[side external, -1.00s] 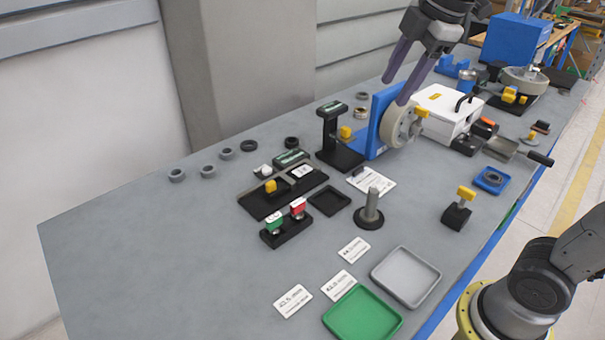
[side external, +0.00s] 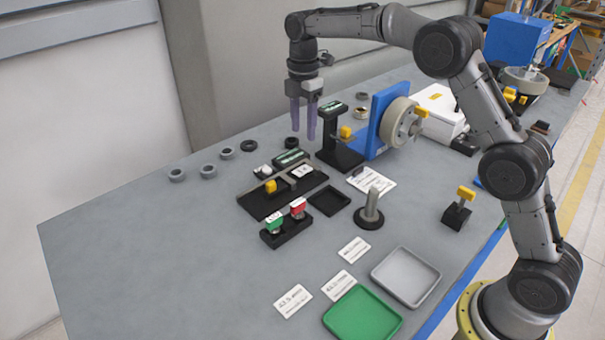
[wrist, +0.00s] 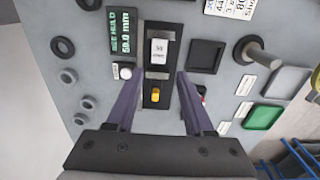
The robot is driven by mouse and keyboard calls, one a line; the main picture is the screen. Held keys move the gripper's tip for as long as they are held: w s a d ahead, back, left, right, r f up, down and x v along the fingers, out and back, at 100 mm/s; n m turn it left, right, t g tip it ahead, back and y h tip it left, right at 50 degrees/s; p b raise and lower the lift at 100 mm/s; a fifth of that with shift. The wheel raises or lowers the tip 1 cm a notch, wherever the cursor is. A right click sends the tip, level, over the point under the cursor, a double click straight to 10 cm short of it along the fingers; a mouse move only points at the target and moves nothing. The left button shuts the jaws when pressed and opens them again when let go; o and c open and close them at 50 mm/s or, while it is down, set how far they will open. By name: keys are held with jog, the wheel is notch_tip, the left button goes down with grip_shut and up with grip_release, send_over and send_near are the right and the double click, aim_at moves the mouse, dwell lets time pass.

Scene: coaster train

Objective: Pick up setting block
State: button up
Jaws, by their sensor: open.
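A small white-faced block with dark print (side external: 302,172) sits on the black fixture plate (side external: 262,208); it looks like the setting block, though its label is too small to read. In the wrist view the same block (wrist: 159,51) lies ahead of the fingers, near the middle of the picture. My gripper (side external: 304,137) is open and empty, pointing down above the bench, behind the fixture in the side view. In the wrist view its purple fingers (wrist: 160,78) stand apart on either side of the fixture strip, with a yellow knob (wrist: 155,95) between them.
A size display (wrist: 122,32) stands beside the fixture. Close to the gripper are a black post (side external: 331,125) and a blue bracket with a wheel (side external: 376,118). Green and red buttons (side external: 286,222), a shallow black tray (side external: 329,200) and grey rings (side external: 208,171) lie around.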

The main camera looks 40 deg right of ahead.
aim_at(302, 170)
notch_tip(302, 170, down, 12)
jog(key=shift+f, duration=0.1)
grip_shut()
dwell(0.6)
jog(key=shift+w, duration=0.1)
